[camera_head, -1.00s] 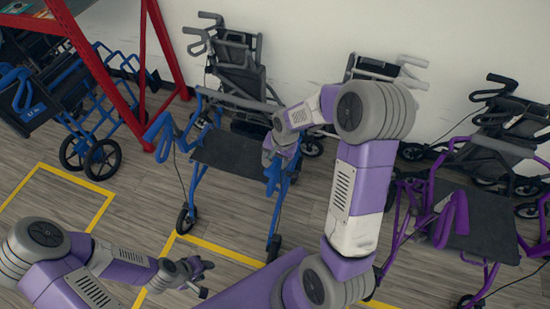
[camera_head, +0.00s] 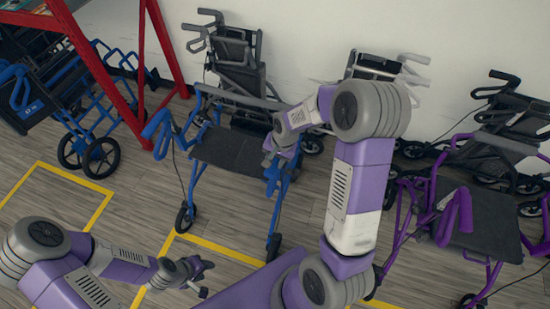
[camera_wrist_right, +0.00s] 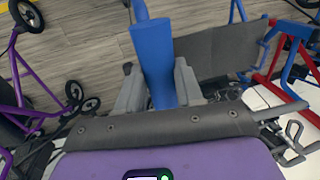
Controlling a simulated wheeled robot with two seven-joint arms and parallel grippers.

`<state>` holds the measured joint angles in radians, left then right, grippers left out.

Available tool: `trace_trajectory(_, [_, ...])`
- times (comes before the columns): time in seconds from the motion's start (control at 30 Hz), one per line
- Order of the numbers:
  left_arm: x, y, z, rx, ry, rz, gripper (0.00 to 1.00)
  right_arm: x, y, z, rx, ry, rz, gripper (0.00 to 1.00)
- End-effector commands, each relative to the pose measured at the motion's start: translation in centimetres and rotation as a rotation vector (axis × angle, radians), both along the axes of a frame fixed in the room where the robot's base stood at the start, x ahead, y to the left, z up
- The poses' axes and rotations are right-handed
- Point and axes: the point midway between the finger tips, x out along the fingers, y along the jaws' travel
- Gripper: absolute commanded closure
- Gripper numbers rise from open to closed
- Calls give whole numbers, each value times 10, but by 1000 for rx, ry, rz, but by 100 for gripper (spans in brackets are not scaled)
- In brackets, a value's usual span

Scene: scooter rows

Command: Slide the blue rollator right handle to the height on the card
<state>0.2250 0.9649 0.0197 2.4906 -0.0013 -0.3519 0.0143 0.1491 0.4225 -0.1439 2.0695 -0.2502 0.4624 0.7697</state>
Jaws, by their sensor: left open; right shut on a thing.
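The blue rollator (camera_head: 191,183) stands upright in the middle of the head view, with a dark seat and two blue handles. Its left-hand handle in the picture (camera_head: 159,133) is free. My right gripper (camera_head: 277,158) is at the handle on the other side, partly hidden by my arm. In the right wrist view, that blue handle (camera_wrist_right: 154,52) runs between the two grey fingers of my right gripper (camera_wrist_right: 158,88), which is shut on it. My left gripper (camera_head: 201,277) is open and empty, low over the floor in front of the rollator. I cannot make out a card.
A purple rollator (camera_head: 480,222) stands close to the right of my right arm. Grey and dark rollators (camera_head: 237,60) line the wall. Another blue rollator (camera_head: 97,120) stands by a red rack (camera_head: 105,75) at left. Yellow lines (camera_head: 100,212) mark clear wooden floor.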

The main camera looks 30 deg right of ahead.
Motion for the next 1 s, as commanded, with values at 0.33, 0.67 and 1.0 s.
trace_trajectory(0.33, [0, 0, 1, 0, -1, 0, 57, 0, 0, 1, 0, -1, 0, 39])
trace_trajectory(0.67, [0, 0, 3, 0, -1, 0, 57, 0, -1, 8, 0, -3, -1, 39])
trace_trajectory(1.0, [0, 0, 17, 0, 0, 0, 57, -8, -8, 62, 0, -4, -1, 39])
